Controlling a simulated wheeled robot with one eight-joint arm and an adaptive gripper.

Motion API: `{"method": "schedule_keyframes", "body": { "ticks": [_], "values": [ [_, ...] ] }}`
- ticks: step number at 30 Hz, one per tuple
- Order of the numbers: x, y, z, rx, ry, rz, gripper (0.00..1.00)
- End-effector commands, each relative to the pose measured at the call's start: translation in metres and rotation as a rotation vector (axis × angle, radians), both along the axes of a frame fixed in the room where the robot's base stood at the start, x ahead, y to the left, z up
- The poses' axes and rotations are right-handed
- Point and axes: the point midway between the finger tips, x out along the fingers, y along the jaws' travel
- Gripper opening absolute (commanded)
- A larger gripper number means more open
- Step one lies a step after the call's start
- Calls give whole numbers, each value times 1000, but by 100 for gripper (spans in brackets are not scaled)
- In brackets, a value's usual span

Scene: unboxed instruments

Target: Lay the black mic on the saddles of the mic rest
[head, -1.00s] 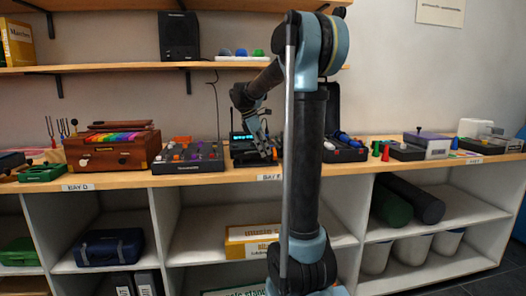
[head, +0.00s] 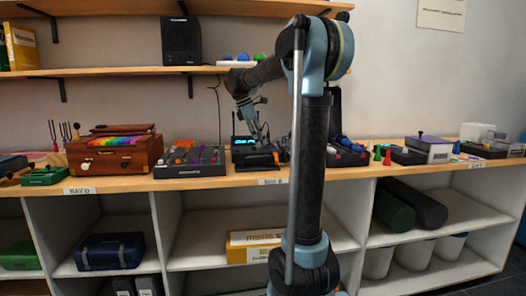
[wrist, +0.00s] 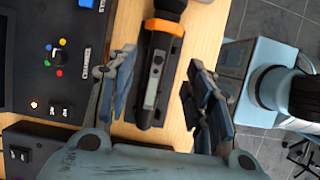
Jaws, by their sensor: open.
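A black mic (wrist: 153,85) with an orange collar and a grey panel lies lengthwise between my fingers in the wrist view. Its head is cut off at the top edge. A narrow black base (wrist: 176,62) shows beside and under it; it may be the mic rest, but I cannot make out saddles or whether the mic touches it. My gripper (wrist: 160,68) is open, one finger on each side of the mic and apart from it. In the head view my gripper (head: 263,137) is over the shelf top; the mic is not clear there.
A black panel (wrist: 40,60) with a knob and coloured buttons lies left of the mic, with a switch box (wrist: 25,150) below it. In the head view, a mixer (head: 191,161) and a blue-lit device (head: 243,142) stand near my gripper. An open black case (head: 345,152) stands to the right.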

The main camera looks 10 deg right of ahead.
Motion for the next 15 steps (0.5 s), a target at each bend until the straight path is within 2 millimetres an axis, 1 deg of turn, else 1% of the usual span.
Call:
{"method": "schedule_keyframes", "body": {
  "ticks": [1,3,6,10,15],
  "values": [
    [0,4,9,0,-1,1,47],
    [0,9,20,0,-1,1,47],
    [0,14,32,0,-1,1,47],
    [0,18,42,0,-1,1,47],
    [0,20,47,0,-1,0,47]
  ]
}}
